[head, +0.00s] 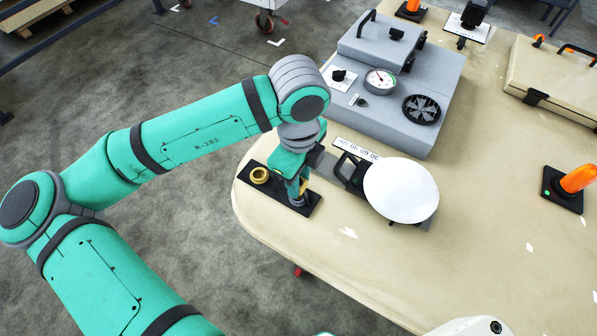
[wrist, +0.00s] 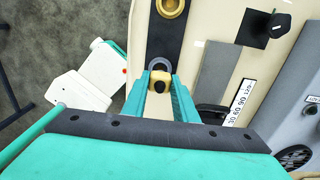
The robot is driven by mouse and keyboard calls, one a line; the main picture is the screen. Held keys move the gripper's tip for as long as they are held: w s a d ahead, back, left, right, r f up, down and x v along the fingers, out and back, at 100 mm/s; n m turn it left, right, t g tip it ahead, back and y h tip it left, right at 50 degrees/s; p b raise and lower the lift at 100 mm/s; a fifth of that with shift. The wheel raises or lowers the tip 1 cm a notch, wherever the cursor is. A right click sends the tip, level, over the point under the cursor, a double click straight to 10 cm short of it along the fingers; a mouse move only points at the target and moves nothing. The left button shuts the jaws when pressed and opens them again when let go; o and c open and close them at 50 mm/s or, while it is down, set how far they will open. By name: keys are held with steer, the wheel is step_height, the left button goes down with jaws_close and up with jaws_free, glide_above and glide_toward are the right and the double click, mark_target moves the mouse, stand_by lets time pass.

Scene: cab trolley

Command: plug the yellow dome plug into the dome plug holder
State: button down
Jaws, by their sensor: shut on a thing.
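My gripper (head: 297,190) points down over the near right end of a black plate (head: 275,190) at the trolley top's left edge. In the wrist view my gripper (wrist: 160,85) is shut on the yellow dome plug (wrist: 160,75), a small yellow piece with a black centre. A grey ring (wrist: 160,63) on the plate shows just behind the plug; I cannot tell whether the plug is in it or above it. A brass-yellow ring (head: 259,175) sits at the plate's other end and shows in the wrist view (wrist: 171,6). I cannot tell which ring is the holder.
A white round disc (head: 400,188) and a black bracket (head: 352,168) stand close right of my gripper. A grey gauge panel (head: 390,100) lies behind. Orange lamp (head: 578,179) and beige case (head: 560,75) are at the right. The trolley's front middle is clear.

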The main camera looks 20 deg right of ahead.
steer(key=shift+f, duration=1.15)
steer(key=shift+w, duration=0.15)
steer(key=shift+s+d, duration=0.1)
steer(key=shift+s, duration=0.1)
steer(key=shift+w, duration=0.2)
stand_by(1.0)
steer(key=shift+f, duration=0.55)
stand_by(0.3)
